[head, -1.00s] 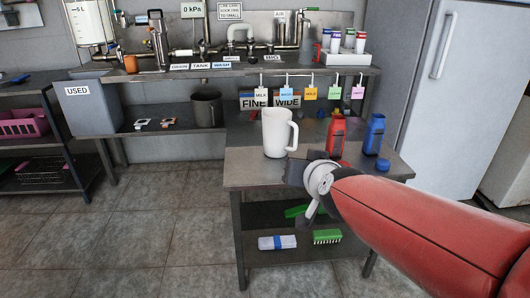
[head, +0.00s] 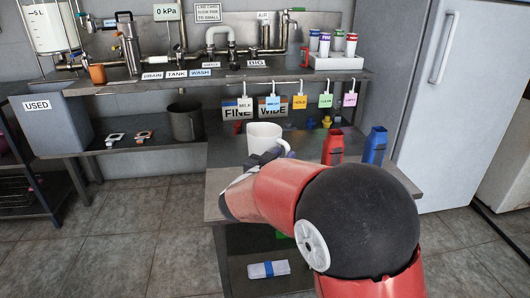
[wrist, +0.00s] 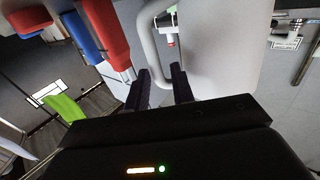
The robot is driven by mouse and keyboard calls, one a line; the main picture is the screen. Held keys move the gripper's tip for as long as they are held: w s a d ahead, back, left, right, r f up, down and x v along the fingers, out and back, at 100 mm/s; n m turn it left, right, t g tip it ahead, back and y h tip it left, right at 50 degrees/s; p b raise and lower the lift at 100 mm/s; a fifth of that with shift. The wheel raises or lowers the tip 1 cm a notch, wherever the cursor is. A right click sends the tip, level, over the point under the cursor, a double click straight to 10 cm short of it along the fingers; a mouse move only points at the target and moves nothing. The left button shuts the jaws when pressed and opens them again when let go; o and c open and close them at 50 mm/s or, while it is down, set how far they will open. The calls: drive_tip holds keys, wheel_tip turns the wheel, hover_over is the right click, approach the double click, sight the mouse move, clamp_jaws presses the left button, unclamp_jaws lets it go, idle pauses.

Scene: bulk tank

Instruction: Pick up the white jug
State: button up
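The white jug (head: 263,134) stands upright on the metal table, its lower part hidden behind my arm in the head view. In the wrist view the jug's pale body (wrist: 225,45) fills the upper right, and its looped handle (wrist: 146,45) is on the left side of the body. My gripper (wrist: 163,75) is open, with two dark fingers apart at the handle's lower part. I cannot tell whether the fingers touch the handle. In the head view my gripper is mostly hidden behind my arm.
A metal pot (head: 186,121) stands on the shelf to the left.

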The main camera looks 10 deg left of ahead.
drive_tip(key=x, duration=0.4)
drive_tip(key=shift+w+d, duration=0.15)
drive_tip(key=shift+d, duration=0.1)
clamp_jaws()
